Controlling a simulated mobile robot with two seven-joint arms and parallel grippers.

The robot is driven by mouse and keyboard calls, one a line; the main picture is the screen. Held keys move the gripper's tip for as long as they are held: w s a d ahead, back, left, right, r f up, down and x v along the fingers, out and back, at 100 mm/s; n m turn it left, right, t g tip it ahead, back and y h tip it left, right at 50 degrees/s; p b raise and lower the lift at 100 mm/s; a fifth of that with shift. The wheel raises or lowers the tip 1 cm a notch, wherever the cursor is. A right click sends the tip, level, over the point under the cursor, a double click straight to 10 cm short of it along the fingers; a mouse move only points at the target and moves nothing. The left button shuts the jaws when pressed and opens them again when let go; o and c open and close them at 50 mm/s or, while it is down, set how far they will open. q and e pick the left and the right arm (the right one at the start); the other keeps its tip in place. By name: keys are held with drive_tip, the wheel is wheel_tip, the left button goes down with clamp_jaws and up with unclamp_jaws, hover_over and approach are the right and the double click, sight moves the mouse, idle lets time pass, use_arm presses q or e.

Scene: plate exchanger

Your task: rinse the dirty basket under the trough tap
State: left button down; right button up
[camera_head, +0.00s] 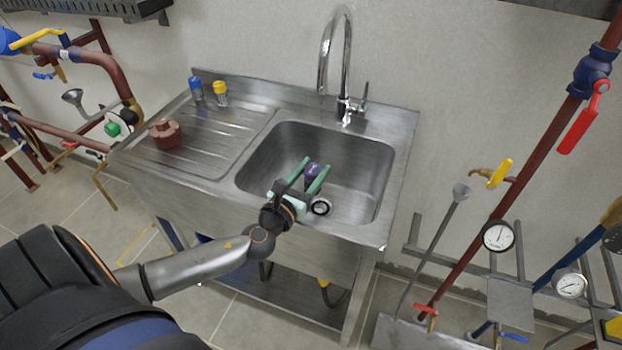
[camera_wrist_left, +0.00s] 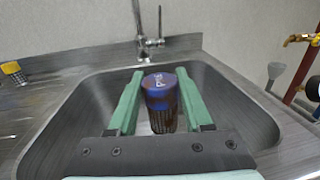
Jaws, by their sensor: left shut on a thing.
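The dirty basket (camera_head: 312,171) is a dark cylinder with a blue-purple top. In the left wrist view the basket (camera_wrist_left: 161,92) has pale lettering on top and brown stains on its side. My left gripper (camera_head: 316,165) is shut on it, with one green finger on each side, and holds it roughly upright within the sink basin (camera_head: 358,165). I see no water running. My right gripper is out of view.
A blue-topped basket (camera_head: 195,88) and a yellow-topped one (camera_head: 220,93) stand on the drainboard (camera_head: 205,140), with a red-brown knobbed part (camera_head: 165,134). The tap lever (camera_head: 364,92) is right of the spout. Pipes and gauges (camera_head: 498,236) stand right of the sink.

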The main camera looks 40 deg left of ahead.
use_arm(q)
drive_tip(key=w+a+f+b, duration=0.2)
drive_tip(key=w+a+b, duration=0.1)
drive_tip(key=w, duration=0.5)
drive_tip(key=shift+w+a+b, duration=0.3)
drive_tip(key=shift+a, duration=0.25)
drive_tip(key=shift+w+d+r, duration=0.1)
drive_tip(key=shift+d, duration=0.05)
idle(0.3)
drive_tip(key=shift+w+d, duration=0.2)
drive_tip(key=shift+d, duration=0.2)
drive_tip(key=shift+a, duration=0.15)
drive_tip(key=shift+s+a, duration=0.3)
drive_tip(key=shift+a, duration=0.15)
drive_tip(key=shift+w+d, duration=0.1)
drive_tip(key=shift+d, duration=0.05)
drive_tip(key=shift+w+d, duration=0.2)
drive_tip(key=shift+d, duration=0.2)
drive_tip(key=shift+s+p, duration=0.1)
drive_tip(key=shift+p, duration=0.2)
